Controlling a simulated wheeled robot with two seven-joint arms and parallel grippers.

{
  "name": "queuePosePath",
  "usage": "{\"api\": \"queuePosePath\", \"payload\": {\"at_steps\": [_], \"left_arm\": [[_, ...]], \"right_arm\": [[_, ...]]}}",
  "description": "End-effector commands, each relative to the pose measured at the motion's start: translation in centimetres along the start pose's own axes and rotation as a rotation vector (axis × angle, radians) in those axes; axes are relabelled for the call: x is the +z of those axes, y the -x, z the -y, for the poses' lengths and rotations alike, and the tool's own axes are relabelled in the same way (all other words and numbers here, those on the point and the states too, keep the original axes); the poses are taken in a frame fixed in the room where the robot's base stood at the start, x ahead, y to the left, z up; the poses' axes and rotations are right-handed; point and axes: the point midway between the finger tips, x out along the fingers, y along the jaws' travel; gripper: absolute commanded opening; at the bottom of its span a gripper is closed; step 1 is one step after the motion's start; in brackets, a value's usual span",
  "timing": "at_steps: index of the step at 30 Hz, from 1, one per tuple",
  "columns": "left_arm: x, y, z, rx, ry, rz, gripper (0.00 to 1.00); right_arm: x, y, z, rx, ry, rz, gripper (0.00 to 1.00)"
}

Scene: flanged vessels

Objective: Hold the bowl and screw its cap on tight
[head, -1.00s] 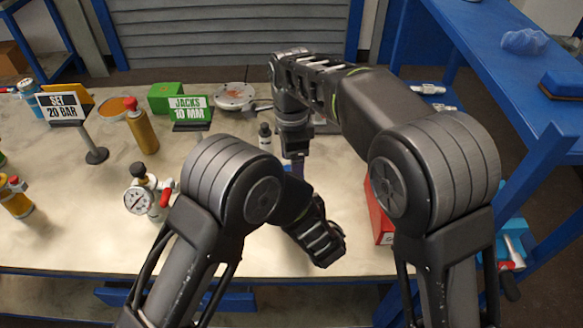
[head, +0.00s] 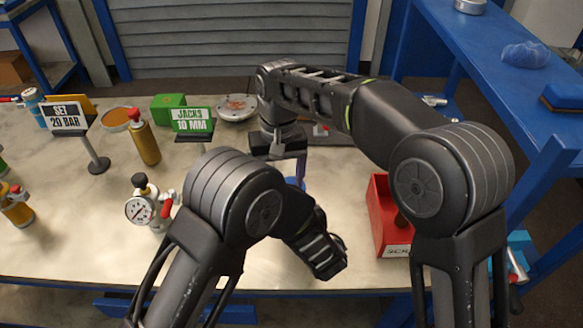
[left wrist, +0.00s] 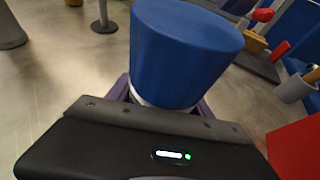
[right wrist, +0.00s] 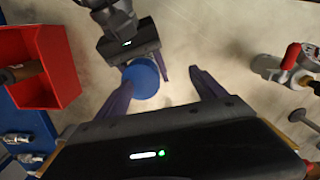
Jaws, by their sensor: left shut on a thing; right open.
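A blue, tapered round cap (left wrist: 185,50) fills the top of the left wrist view. A pale part below it, which looks like the bowl (left wrist: 155,99), sits between the purple fingers of my left gripper (left wrist: 163,103), shut on it. Most of the bowl is hidden. The right wrist view shows the cap (right wrist: 141,78) from above, in front of my left gripper's dark body. My right gripper (right wrist: 165,88) is open and empty, its fingers apart above the cap's area. In the head view, my right gripper (head: 290,165) is partly hidden and only a bit of blue (head: 294,184) shows.
A red bin (head: 384,220) stands to the right. A pressure gauge with a red handle (head: 140,208) stands left of my left arm. A brass cylinder (head: 143,140), the JACKS sign (head: 192,120) and a round plate (head: 237,107) lie farther back. The front bench is mostly clear.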

Motion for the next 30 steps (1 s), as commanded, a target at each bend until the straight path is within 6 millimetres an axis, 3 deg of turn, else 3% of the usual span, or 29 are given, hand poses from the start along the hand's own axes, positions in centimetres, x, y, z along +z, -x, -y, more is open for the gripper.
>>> {"api": "queuePosePath", "payload": {"at_steps": [23, 26, 30], "left_arm": [[0.0, 0.0, 0.0, 0.0, 0.0, 0.001, 0.0], [0.0, 0.0, 0.0, 0.0, 0.0, 0.001, 0.0], [0.0, 0.0, 0.0, 0.0, 0.0, 0.001, 0.0]], "right_arm": [[-0.2, 3.1, 1.2, 0.021, 2.179, -0.049, 0.8], [-0.3, 3.4, 0.8, 0.039, 2.43, -0.047, 0.8], [-0.5, 2.8, -1.2, 0.051, 2.692, 0.001, 0.8]]}}
